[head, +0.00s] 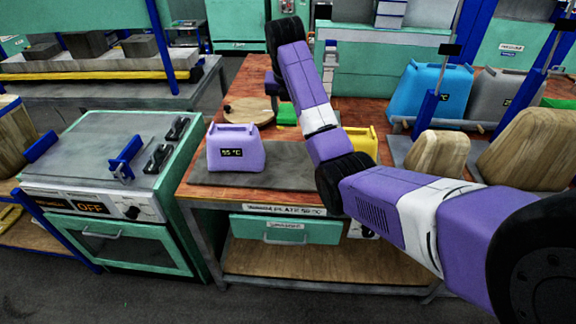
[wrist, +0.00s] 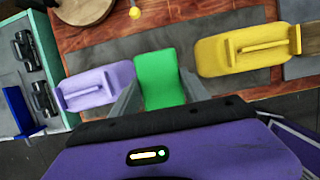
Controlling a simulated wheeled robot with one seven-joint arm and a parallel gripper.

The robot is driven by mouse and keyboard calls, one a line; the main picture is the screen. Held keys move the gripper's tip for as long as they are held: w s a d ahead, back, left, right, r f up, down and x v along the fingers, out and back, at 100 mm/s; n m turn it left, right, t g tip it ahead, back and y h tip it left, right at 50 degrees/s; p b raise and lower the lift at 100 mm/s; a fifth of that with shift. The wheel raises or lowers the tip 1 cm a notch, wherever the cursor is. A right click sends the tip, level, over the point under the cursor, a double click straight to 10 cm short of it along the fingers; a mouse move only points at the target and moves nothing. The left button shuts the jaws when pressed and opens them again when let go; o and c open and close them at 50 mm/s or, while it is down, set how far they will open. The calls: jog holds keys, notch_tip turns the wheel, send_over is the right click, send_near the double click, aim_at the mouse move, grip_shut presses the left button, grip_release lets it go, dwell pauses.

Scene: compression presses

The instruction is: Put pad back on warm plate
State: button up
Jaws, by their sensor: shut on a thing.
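My gripper (wrist: 160,88) is shut on a green pad (wrist: 160,72), with a grey finger on each side in the wrist view. In the head view the green pad (head: 287,119) shows beside my arm, which hides part of it. The dark grey warm plate (head: 285,178) lies flat on the front of the wooden bench, above a label partly reading "PLATE 50 °C". A purple pad (head: 236,148) reading 55 °C stands on its left part. A yellow pad (head: 362,141) stands to the right, partly behind my arm. Whether the green pad touches the surface cannot be told.
A press with an "OFF" display (head: 92,207) stands left of the bench. A round wooden board (head: 246,108) lies behind the purple pad. Blue and grey pads (head: 425,92) and wooden blocks (head: 437,154) stand at right. The plate between purple and yellow pads is clear.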

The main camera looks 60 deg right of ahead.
aim_at(288, 165)
notch_tip(288, 165, down, 20)
jog(key=shift+r+p, duration=0.15)
jog(key=shift+p, duration=0.4)
jog(key=o, duration=1.3)
jog(key=shift+s, duration=0.1)
jog(key=v, duration=1.2)
